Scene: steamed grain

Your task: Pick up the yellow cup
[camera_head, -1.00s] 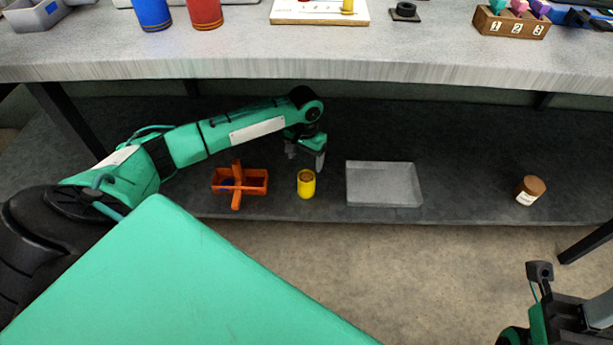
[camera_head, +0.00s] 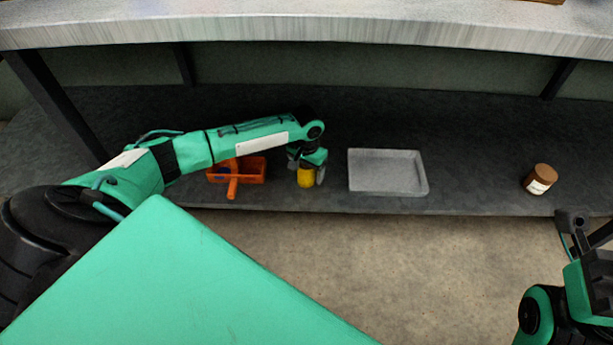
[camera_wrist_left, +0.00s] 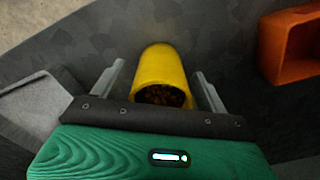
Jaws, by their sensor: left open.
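The yellow cup (camera_head: 305,178) stands on the dark lower shelf (camera_head: 480,180), partly hidden by my left gripper in the head view. In the left wrist view, the yellow cup (camera_wrist_left: 163,72) holds small brown pieces. My left gripper (camera_head: 308,178) is over the cup. In the left wrist view, the fingers of my left gripper (camera_wrist_left: 158,80) are open, one on each side of the cup, with a visible gap on each side. My right arm (camera_head: 570,280) shows at the lower right, but its fingertips cannot be made out clearly.
An orange divided box (camera_head: 250,172) with a handle sits left of the cup. A grey tray (camera_head: 388,172) lies to its right. A brown-lidded jar (camera_head: 540,179) stands far right. The grey worktop (camera_head: 300,30) overhangs the shelf. Shelf space between tray and jar is clear.

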